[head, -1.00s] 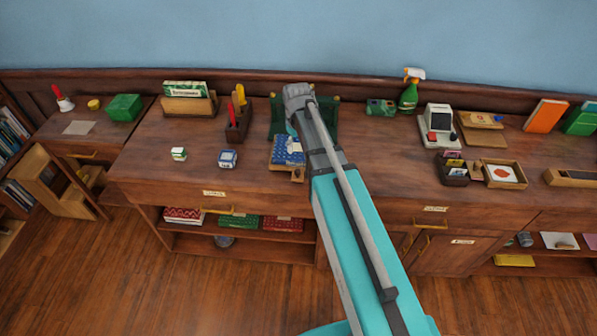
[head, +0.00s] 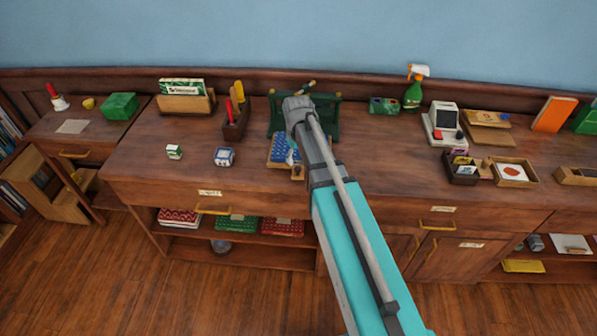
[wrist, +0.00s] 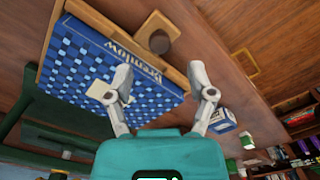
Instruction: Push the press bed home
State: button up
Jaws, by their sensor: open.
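The press bed is a wooden board (wrist: 125,22) with a round knob (wrist: 157,40) at its front end, and it sticks out from the dark green press (head: 333,120) on the long counter. A blue checkered book (wrist: 105,62) with a pale label lies on the bed; it also shows in the head view (head: 279,148). My gripper (wrist: 160,76) is open and empty. In the wrist view one finger overlaps the book and the other is beside it, near the knob. I cannot tell if either touches. In the head view my arm hides the fingers and part of the press.
A small blue-and-white box (head: 225,157) and a small green-and-white box (head: 174,152) stand left of the bed. A wooden holder (head: 236,126) with red and yellow tools is behind them. A spray bottle (head: 412,94) stands right of the press.

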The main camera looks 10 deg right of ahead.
aim_at(298, 168)
jog(key=shift+f+b, duration=2.2)
jog(key=shift+f, duration=0.3)
grip_shut()
